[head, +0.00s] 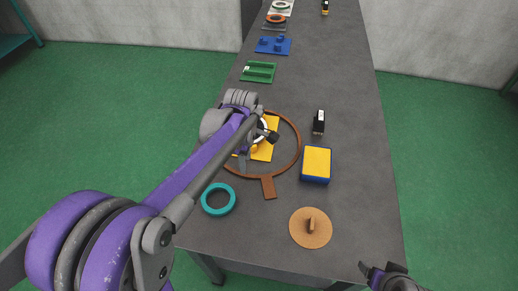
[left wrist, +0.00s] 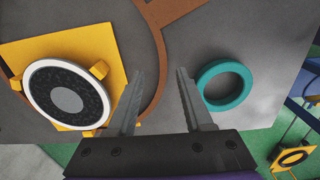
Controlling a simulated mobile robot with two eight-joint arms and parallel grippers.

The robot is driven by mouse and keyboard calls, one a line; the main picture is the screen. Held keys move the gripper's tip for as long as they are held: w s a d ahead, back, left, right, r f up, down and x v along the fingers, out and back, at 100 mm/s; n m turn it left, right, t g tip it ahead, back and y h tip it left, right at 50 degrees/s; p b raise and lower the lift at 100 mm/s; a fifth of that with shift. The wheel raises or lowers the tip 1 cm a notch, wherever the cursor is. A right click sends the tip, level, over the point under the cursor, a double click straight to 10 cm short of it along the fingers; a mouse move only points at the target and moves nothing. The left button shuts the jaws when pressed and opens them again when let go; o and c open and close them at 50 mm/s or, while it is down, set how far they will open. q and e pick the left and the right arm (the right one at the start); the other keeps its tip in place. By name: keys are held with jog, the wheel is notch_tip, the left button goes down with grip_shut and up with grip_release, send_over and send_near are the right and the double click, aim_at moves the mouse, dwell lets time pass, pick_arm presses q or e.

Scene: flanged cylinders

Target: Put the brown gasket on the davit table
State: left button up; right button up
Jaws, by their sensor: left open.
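The brown gasket (head: 297,164), a thin ring with a flat tab, lies on the grey table around a yellow plate. Part of its band also shows in the left wrist view (left wrist: 160,62), in the gap between my fingertips. My left gripper (head: 257,150) is open and empty above the gasket's left part; its two fingers are spread in the left wrist view (left wrist: 160,78). My arm hides the gasket's left side in the head view. My right gripper (head: 384,272) is partly in view at the bottom right, its jaws unclear. I cannot tell which table is the davit table.
A teal ring (head: 218,198), cork disc with a fin (head: 311,228), blue-yellow block (head: 316,164) and small black item (head: 319,122) stand near. A white-rimmed black disc (left wrist: 65,98) sits on the yellow plate. Green (head: 258,72) and blue (head: 273,46) plates lie farther back.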

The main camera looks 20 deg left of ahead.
aim_at(247, 175)
pick_arm(q)
jog(key=shift+s+d+f, duration=0.1)
jog(key=shift+d+f, duration=0.05)
jog(key=shift+f, duration=1.15)
jog(key=shift+s+d+f, duration=0.1)
jog(key=shift+f, duration=1.2)
jog(key=shift+f, duration=0.15)
jog(key=shift+c, duration=0.2)
grip_shut()
